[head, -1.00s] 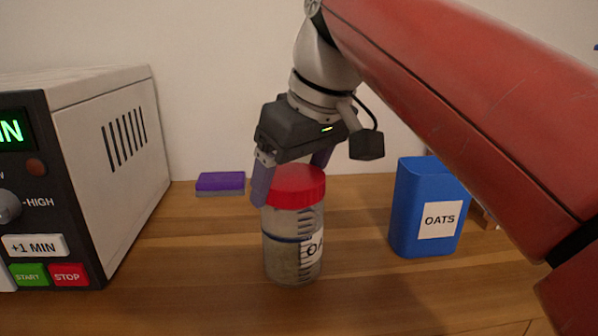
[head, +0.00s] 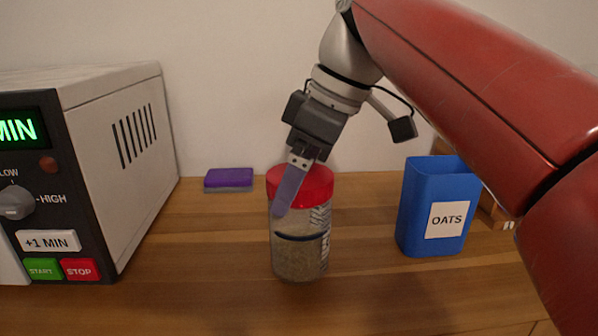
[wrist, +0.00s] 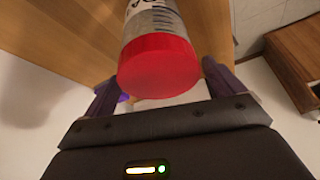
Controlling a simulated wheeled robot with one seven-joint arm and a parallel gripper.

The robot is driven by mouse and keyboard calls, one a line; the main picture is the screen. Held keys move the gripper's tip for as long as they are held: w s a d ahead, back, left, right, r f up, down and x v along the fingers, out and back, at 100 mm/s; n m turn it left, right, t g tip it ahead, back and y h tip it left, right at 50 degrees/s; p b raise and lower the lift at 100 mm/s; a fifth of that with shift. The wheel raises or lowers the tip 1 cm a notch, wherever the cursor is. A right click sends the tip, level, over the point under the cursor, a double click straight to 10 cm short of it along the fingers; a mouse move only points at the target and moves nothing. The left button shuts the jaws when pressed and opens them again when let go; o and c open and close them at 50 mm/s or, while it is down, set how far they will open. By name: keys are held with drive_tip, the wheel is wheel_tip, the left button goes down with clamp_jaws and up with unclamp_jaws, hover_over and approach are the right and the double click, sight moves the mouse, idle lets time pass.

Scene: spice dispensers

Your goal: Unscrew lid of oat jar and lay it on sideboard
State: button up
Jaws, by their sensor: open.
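The oat jar (head: 298,255) stands upright on the wooden sideboard (head: 375,305), clear with pale oats inside. Its red lid (head: 312,187) sits on top. My gripper (wrist: 160,88) is open, with its purple fingers on either side of the lid in the wrist view. In the head view the gripper is tilted over the jar, and one purple finger (head: 289,190) crosses in front of the lid; the other finger is hidden. The lid (wrist: 158,70) also shows between the fingers in the wrist view. I cannot tell whether the fingers touch it.
A microwave (head: 125,150) stands at the left. A purple and grey sponge (head: 228,180) lies at the back near the wall. A blue container labelled OATS (head: 435,195) stands to the right of the jar, under my red arm. The sideboard is clear in front and between jar and microwave.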

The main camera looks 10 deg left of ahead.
drive_tip(key=m+t, duration=0.1)
drive_tip(key=m, duration=0.1)
drive_tip(key=shift+m, duration=0.3)
drive_tip(key=m+t+h, duration=0.1)
drive_tip(key=m, duration=0.3)
drive_tip(key=m+t+h, duration=0.1)
drive_tip(key=m, duration=0.2)
drive_tip(key=m+h, duration=0.1)
drive_tip(key=m, duration=0.2)
drive_tip(key=shift+w+m+t, duration=0.1)
drive_tip(key=shift+m+t, duration=0.3)
drive_tip(key=m+h, duration=0.1)
drive_tip(key=m, duration=0.2)
drive_tip(key=shift+m+h, duration=0.3)
drive_tip(key=shift+m, duration=0.1)
drive_tip(key=m+h, duration=0.1)
drive_tip(key=m, duration=0.3)
drive_tip(key=shift+h, duration=0.3)
drive_tip(key=m+g+h, duration=0.1)
drive_tip(key=m, duration=0.3)
drive_tip(key=shift+d+m+g+h, duration=0.15)
drive_tip(key=shift+m+g+h, duration=0.2)
drive_tip(key=shift+m, duration=0.75)
drive_tip(key=shift+c, duration=0.2)
